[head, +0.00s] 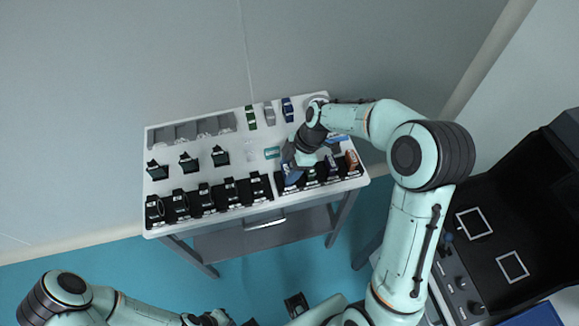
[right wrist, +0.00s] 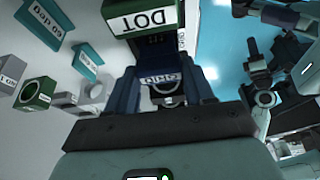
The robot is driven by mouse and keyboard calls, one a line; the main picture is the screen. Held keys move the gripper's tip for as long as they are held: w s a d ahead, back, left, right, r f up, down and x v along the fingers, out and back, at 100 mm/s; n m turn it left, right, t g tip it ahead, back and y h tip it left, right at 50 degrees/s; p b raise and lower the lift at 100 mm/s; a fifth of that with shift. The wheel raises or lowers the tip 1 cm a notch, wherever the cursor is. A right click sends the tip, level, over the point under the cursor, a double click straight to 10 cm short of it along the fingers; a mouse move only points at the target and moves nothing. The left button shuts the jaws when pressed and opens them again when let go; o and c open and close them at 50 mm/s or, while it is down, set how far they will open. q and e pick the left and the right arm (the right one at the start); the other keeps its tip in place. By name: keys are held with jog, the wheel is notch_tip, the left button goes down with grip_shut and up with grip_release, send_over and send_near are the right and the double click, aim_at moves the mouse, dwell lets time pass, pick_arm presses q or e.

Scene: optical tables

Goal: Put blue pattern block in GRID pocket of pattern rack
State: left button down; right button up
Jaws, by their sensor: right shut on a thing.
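My right gripper (head: 293,163) is at the front of the white table, over the left end of the black pattern rack (head: 343,177). It is shut on the blue pattern block (head: 290,175). In the right wrist view the block (right wrist: 160,92) is between the fingers, with a white GRID label showing upside down. A green block labelled DOT (right wrist: 141,18) is just beside it. The block is at the rack's left end, but its underside is hidden, so I cannot tell how deep it sits. My left gripper (head: 212,318) is at the bottom edge, small and partly cut off.
Several black holders (head: 205,198) line the table's front edge left of the rack. An orange block (head: 351,160) stands at the rack's right end. Green (head: 250,118), grey (head: 269,113) and blue (head: 287,109) pieces lie at the back.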

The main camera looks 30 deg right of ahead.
jog(key=shift+f, duration=0.2)
jog(key=o, duration=1.1)
jog(key=shift+c, duration=0.2)
jog(key=shift+r, duration=0.1)
jog(key=shift+r, duration=0.25)
jog(key=v, duration=1.1)
jog(key=shift+r, duration=0.3)
jog(key=shift+d, duration=0.15)
